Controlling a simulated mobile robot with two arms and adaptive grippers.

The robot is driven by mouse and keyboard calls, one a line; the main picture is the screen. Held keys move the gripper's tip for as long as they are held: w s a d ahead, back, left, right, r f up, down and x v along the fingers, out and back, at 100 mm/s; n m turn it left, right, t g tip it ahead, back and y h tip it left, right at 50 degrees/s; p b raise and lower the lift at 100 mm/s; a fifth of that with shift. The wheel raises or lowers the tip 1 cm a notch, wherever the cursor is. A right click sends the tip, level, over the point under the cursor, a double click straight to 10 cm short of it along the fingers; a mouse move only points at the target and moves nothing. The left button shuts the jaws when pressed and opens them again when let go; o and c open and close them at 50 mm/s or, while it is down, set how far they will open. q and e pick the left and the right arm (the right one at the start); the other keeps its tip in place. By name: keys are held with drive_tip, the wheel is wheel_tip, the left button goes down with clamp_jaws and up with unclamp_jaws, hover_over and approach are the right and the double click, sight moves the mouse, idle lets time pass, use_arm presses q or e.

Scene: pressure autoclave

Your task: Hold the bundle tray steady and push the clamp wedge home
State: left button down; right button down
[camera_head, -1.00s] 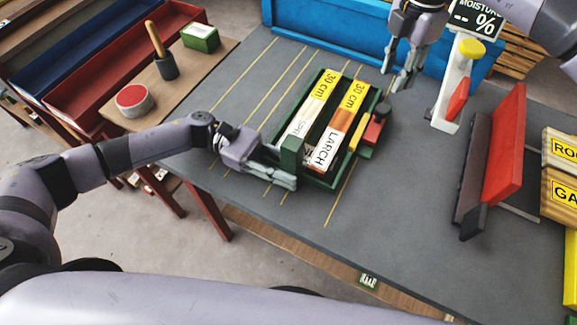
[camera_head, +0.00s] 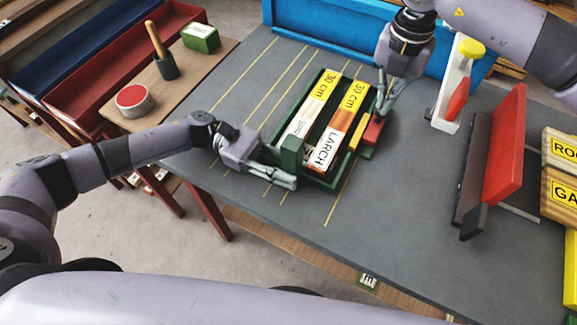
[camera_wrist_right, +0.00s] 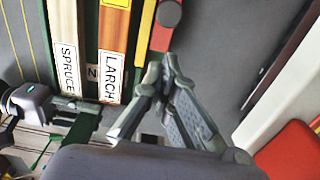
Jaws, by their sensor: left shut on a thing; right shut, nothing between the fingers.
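The green bundle tray (camera_head: 318,182) stands on the grey table and holds two wooden pieces side by side, labelled "30 cm". One is marked LARCH (camera_head: 322,152); the other reads SPRUCE in the right wrist view (camera_wrist_right: 69,66). My left gripper (camera_head: 290,170) is shut on the tray's green part at its near left corner. The red clamp wedge (camera_head: 372,133) lies along the tray's right side, beside a yellow strip (camera_head: 356,138). My right gripper (camera_head: 381,110) is shut and empty, pointing down at the wedge's far end; whether it touches is unclear. The wedge also shows in the right wrist view (camera_wrist_right: 161,38).
A white moisture meter (camera_head: 446,105) with a yellow knob stands right of my right gripper. A red-and-black angled stand (camera_head: 500,150) is further right. A blue bin (camera_head: 330,25) edges the back. The table front right of the tray is clear.

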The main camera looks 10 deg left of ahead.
sight(379, 118)
drive_tip(key=shift+f, duration=3.05)
drive_tip(key=shift+f, duration=0.15)
drive_tip(key=shift+f, duration=1.55)
drive_tip(key=shift+w+d, duration=0.25)
drive_tip(key=shift+w, duration=0.55)
use_arm(q)
drive_tip(key=shift+s, duration=0.1)
use_arm(e)
drive_tip(key=shift+w+d, duration=0.2)
drive_tip(key=shift+w, duration=0.3)
drive_tip(key=shift+w+d, duration=0.2)
drive_tip(key=shift+w, duration=0.3)
drive_tip(key=shift+w+d, duration=0.1)
drive_tip(key=shift+w, duration=0.2)
drive_tip(key=shift+r, duration=0.1)
drive_tip(key=shift+s+a+r, duration=0.15)
drive_tip(key=shift+s+r, duration=0.25)
drive_tip(key=shift+r, duration=0.75)
drive_tip(key=shift+s+a+r, duration=0.1)
drive_tip(key=shift+s+r, duration=0.25)
drive_tip(key=shift+r, duration=0.8)
drive_tip(key=shift+s+a+r, duration=0.15)
drive_tip(key=shift+s+r, duration=0.25)
drive_tip(key=shift+r, duration=0.75)
